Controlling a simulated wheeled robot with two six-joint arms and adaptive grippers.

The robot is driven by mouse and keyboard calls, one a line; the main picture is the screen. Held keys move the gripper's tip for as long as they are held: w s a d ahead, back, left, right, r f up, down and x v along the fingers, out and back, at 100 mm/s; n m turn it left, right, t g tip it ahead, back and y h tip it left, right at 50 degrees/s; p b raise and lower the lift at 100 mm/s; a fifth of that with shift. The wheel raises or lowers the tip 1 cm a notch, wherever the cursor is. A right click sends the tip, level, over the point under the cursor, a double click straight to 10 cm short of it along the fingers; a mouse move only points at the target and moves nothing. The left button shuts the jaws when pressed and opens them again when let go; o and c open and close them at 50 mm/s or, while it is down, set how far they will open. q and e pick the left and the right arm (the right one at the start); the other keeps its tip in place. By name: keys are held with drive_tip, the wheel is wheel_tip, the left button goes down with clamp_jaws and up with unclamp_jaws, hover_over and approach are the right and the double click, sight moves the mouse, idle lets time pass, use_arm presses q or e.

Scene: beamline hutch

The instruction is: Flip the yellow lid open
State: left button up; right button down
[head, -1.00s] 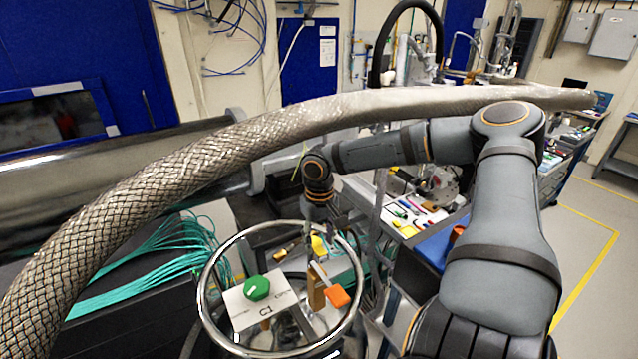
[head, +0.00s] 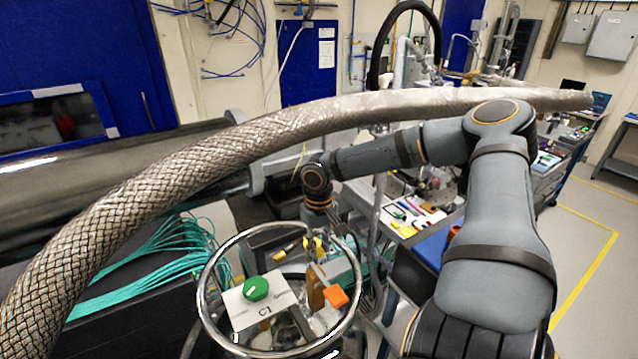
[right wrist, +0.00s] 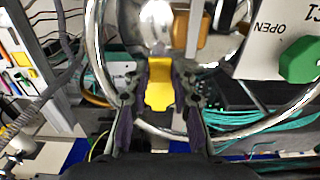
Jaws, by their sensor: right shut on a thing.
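The yellow lid (right wrist: 160,84) shows in the middle of the right wrist view, between the fingers of my right gripper (right wrist: 158,108). The fingers are shut on it from both sides. In the head view the lid is a small yellow patch (head: 309,246), partly hidden by my right gripper (head: 318,234), which points down at the far rim of a round metal ring. How far the lid is tilted I cannot tell. My left gripper is not in view.
The shiny ring (head: 204,290) surrounds a white plate marked C1 (head: 238,312) with a green knob (head: 255,288), and an orange handle (head: 336,296). A thick braided hose (head: 150,200) crosses in front. Teal cables (head: 165,255) lie left. A workbench with small tools (head: 415,215) stands behind.

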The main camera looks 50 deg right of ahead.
sight(320, 253)
drive_tip(key=shift+w+d+f+g+b, duration=0.25)
drive_tip(key=shift+g+b, duration=0.35)
drive_tip(key=shift+b, duration=1.9)
wheel_tip(320, 253, up, 2)
drive_tip(key=shift+w+g+y, duration=0.1)
drive_tip(key=shift+g+y, duration=0.2)
drive_tip(key=shift+g, duration=0.5)
drive_tip(key=shift+w+r+g+y, duration=0.15)
drive_tip(key=shift+w+g+y, duration=0.15)
drive_tip(key=shift+w+g, duration=0.35)
drive_tip(key=shift+r+g+b, duration=0.4)
drive_tip(key=shift+g+b, duration=0.05)
drive_tip(key=shift+g, duration=0.2)
drive_tip(key=shift+y, duration=0.3)
drive_tip(key=c, duration=1.1)
unclamp_jaws()
drive_tip(key=shift+r, duration=0.1)
